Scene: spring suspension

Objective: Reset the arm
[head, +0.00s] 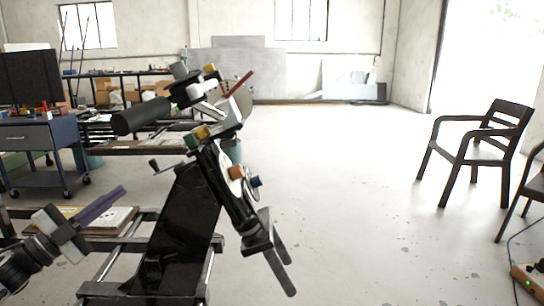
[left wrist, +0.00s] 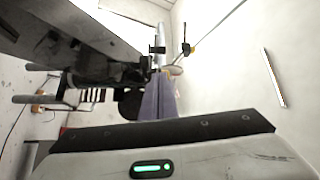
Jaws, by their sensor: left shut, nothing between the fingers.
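My left gripper (head: 121,190) is at the lower left of the head view, its purple-grey fingers pointing up and right. The fingers are together and empty. They also show in the left wrist view (left wrist: 158,98). The spring suspension stand (head: 175,235) is a tall black post on a metal frame, to the right of the gripper and apart from it. At its top are a black cylinder (head: 141,117), a red-handled lever (head: 237,82) and yellow caps. A tilted black shock-like tube (head: 232,195) hangs on its right side, with orange and blue knobs. My right gripper is not in view.
A blue-grey tool cart (head: 38,140) with a dark monitor (head: 31,78) stands at the left. A low frame with a flat board (head: 105,219) lies close behind my left gripper. Black chairs (head: 480,150) stand at the right. The floor in the middle is clear.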

